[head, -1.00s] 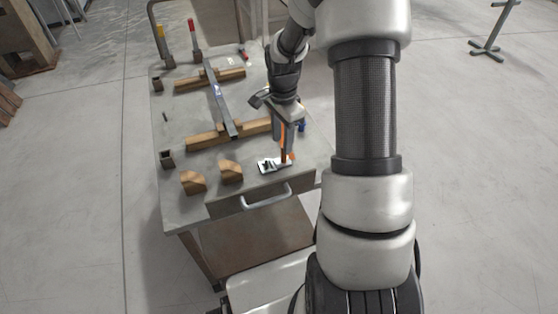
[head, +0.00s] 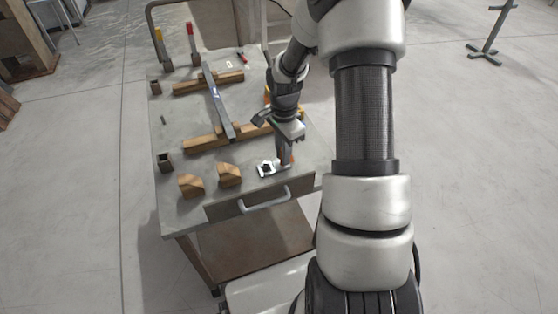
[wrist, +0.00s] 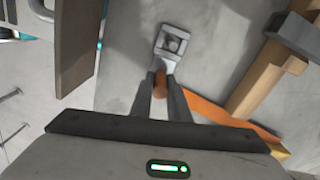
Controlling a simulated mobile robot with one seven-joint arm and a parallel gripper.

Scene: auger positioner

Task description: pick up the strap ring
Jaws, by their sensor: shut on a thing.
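The strap ring appears to be the small pale metal fitting with a squarish opening (wrist: 171,44), with a brown-orange piece (wrist: 160,86) at its near end. In the head view the fitting (head: 266,169) is at the table's front edge area, above the drawer handle. My gripper (wrist: 160,92) is shut on the brown-orange end, one finger on each side. In the head view my gripper (head: 284,160) points down at the fitting's right end. Whether the fitting touches the table is not clear. An orange strip (wrist: 230,122) runs right from beside the fingers.
Two wooden blocks (head: 190,185) (head: 229,174) stand left of the fitting. A metal bar (head: 217,100) lies across wooden beams (head: 208,82) behind. A short square tube (head: 165,162) sits at the left edge. Clamps with red (head: 190,30) and yellow (head: 158,34) handles are at the back. The drawer handle (head: 264,201) juts out in front.

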